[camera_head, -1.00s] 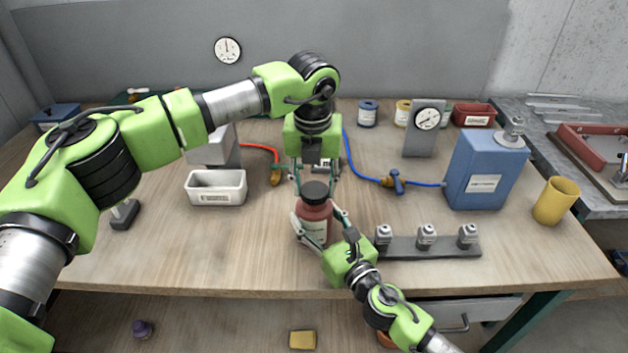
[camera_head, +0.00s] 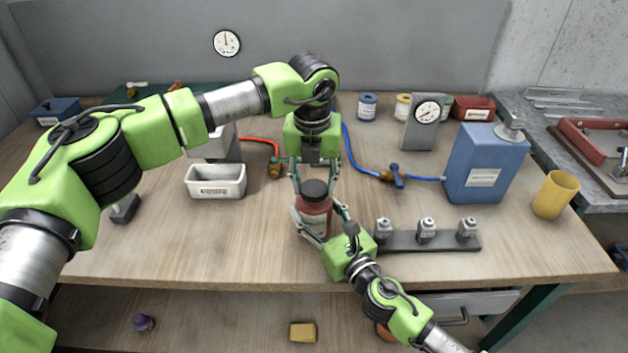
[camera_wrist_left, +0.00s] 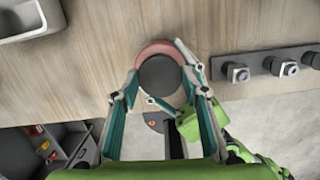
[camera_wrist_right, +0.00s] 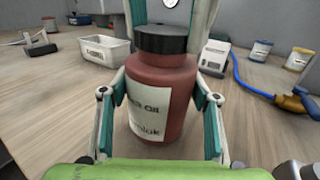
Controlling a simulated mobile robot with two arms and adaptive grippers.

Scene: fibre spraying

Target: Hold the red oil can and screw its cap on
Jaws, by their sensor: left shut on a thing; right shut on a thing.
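The red oil can (camera_head: 316,215) stands upright on the wooden table near its front edge, with a pale label showing in the right wrist view (camera_wrist_right: 150,110). Its black cap (camera_head: 314,189) sits on top; I cannot tell how tightly it is seated. My left gripper (camera_head: 314,180) reaches down from above and is shut on the cap; the left wrist view looks down on the cap (camera_wrist_left: 160,76) between its fingers. My right gripper (camera_head: 322,225) comes from the front and is shut on the can's body; its fingers flank the can in the right wrist view (camera_wrist_right: 160,115).
A rack with several metal pieces (camera_head: 428,241) stands just right of the can. A white bin (camera_head: 216,183) is to the left. A blue hose with a valve (camera_head: 391,176), a blue container (camera_head: 485,165) and a yellow cup (camera_head: 554,195) lie farther right. The table's front left is clear.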

